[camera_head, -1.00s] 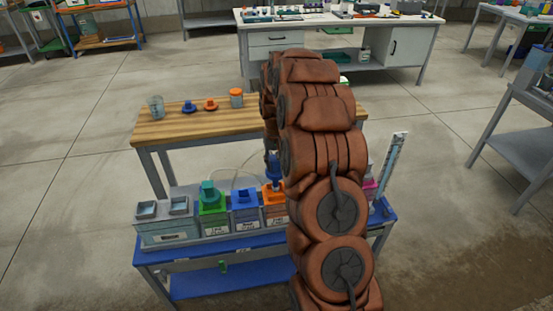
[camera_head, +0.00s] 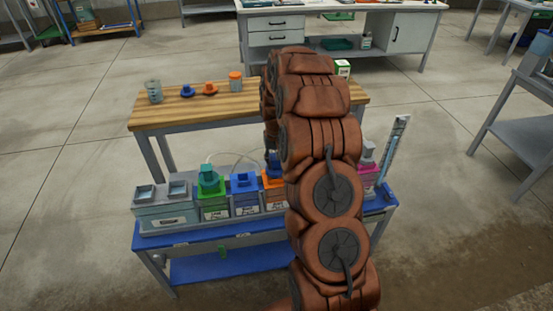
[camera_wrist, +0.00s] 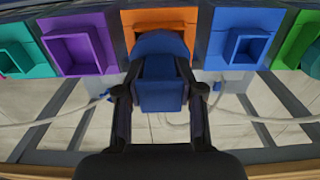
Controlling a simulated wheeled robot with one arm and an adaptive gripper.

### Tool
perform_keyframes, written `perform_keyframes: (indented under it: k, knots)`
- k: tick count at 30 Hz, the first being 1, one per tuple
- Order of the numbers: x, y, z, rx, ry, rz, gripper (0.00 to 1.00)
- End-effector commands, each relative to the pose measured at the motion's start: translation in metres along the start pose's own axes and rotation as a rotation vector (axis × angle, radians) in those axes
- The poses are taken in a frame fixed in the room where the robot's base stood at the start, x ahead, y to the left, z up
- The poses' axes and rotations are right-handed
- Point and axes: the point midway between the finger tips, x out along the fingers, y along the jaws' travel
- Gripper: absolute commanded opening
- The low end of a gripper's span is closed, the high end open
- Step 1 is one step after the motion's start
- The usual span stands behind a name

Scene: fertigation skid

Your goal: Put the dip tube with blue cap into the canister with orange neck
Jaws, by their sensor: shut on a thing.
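My gripper (camera_wrist: 160,91) is shut on the blue cap (camera_wrist: 160,55) of the dip tube, one finger on each side in the wrist view. In the head view, my arm hides most of the gripper, and the blue cap (camera_head: 273,160) shows just above the canister with orange neck (camera_head: 272,190). In the wrist view, the orange canister (camera_wrist: 150,18) is behind the cap, which covers its opening. The tube below the cap is hidden, so I cannot tell whether it is inside the neck.
Purple (camera_wrist: 75,50) and blue (camera_wrist: 242,45) canisters flank the orange one closely. Green (camera_head: 212,200) and blue (camera_head: 244,193) canisters stand left of it on the blue bench (camera_head: 190,238). Thin hoses run behind. A wooden table (camera_head: 190,114) holds jars and loose caps.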

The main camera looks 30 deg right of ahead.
Motion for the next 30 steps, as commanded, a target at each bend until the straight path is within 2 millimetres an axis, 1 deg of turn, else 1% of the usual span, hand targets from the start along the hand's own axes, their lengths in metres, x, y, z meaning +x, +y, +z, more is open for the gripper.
perform_keyframes:
  k: [7,8,16,17,26,30]
  knots:
    - [0.001,0.0,0.0,0.0,0.0,0.0,0.0]
    - [0.001,0.0,0.0,0.0,0.0,0.0,0.37]
    - [0.001,0.0,0.0,0.0,-0.001,0.0,0.66]
    - [0.001,0.0,0.0,0.0,-0.001,0.0,0.67]
    - [0.0,0.0,0.0,0.0,0.0,0.0,0.67]
    - [-0.01,0.0,0.0,0.0,0.001,0.0,0.67]
